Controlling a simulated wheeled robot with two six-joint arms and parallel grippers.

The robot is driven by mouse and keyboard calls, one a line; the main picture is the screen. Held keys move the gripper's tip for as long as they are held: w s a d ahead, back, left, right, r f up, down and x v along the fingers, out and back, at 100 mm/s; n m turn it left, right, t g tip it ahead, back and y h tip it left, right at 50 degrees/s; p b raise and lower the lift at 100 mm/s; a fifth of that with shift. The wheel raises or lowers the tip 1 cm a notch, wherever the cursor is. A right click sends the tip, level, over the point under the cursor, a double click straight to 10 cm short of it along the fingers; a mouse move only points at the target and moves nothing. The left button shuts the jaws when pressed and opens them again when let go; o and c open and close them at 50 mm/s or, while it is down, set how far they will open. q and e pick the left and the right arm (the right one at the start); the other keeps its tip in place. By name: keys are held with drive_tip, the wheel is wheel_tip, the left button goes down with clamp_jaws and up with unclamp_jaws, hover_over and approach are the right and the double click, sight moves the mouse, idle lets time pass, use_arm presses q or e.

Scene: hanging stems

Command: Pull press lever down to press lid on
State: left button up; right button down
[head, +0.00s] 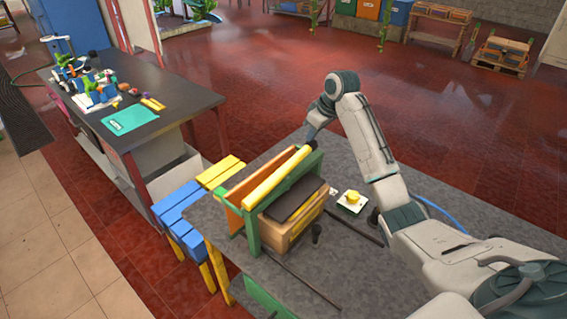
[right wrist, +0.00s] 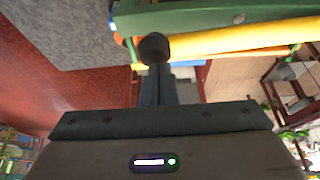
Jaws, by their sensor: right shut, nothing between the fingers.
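The press has a green frame (head: 252,232) and a long yellow lever bar (head: 277,178) with a dark knob at its far end. A wooden box (head: 300,222) with a dark lid (head: 296,197) on top is in the press. My right gripper (head: 311,136) is shut and empty, with its fingers at the lever's knobbed end. In the right wrist view the shut fingers (right wrist: 157,82) point at the dark knob (right wrist: 153,47) and the yellow bar (right wrist: 225,40); whether they touch is unclear. My left gripper is not in view.
The grey table (head: 350,285) also bears a yellow button on a pale plate (head: 352,201) and thin dark rods. Blue and yellow stools (head: 190,205) stand left of it. A dark workbench (head: 165,115) with several small items is farther left.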

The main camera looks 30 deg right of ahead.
drive_tip(key=shift+r, duration=2.25)
